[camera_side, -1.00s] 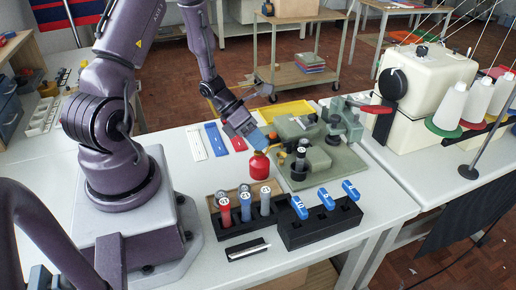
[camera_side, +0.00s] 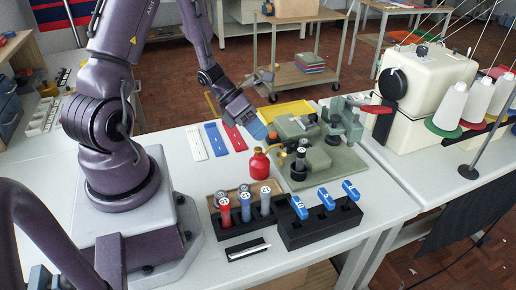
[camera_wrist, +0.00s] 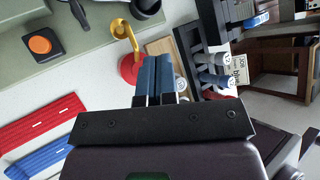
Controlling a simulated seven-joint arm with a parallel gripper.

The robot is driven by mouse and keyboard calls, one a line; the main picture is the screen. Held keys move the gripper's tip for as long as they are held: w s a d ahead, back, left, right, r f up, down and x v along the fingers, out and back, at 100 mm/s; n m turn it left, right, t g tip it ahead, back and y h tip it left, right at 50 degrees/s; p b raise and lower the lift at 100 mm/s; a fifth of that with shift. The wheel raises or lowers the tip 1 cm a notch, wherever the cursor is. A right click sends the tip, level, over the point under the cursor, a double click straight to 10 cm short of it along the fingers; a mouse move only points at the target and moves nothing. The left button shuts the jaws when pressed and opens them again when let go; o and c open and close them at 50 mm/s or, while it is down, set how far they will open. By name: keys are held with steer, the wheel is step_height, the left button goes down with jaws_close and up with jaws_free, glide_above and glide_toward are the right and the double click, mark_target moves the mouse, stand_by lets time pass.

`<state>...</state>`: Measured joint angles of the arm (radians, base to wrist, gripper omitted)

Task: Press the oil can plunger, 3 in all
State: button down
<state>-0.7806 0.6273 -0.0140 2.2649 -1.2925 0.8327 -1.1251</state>
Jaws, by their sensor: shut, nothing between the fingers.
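The red oil can (camera_side: 259,163) stands upright on the white table, left of the green machine base. In the wrist view the oil can (camera_wrist: 129,68) shows partly beside my blue fingers, with its yellow spout (camera_wrist: 121,30) reaching away. My gripper (camera_side: 262,135) points down just above the can's top, with a small gap seen between them in the side view. Its fingers (camera_wrist: 158,60) are shut together and empty. The plunger is hidden or too small to make out.
The green buttonhole machine (camera_side: 315,150) stands close right of the can. A black rack (camera_side: 245,210) with red and grey cylinders and a black block (camera_side: 318,228) with blue-handled tools are in front. White, blue and red strips (camera_side: 212,139) lie at the left.

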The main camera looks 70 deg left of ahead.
mark_target(258, 148)
steer(key=shift+r, duration=2.1)
stand_by(0.8)
step_height(258, 148, up, 4)
steer(key=shift+f, duration=0.1)
steer(key=shift+f, duration=0.15)
stand_by(0.3)
steer(key=shift+f, duration=4.3)
steer(key=shift+f, duration=0.1)
steer(key=shift+f, duration=0.3)
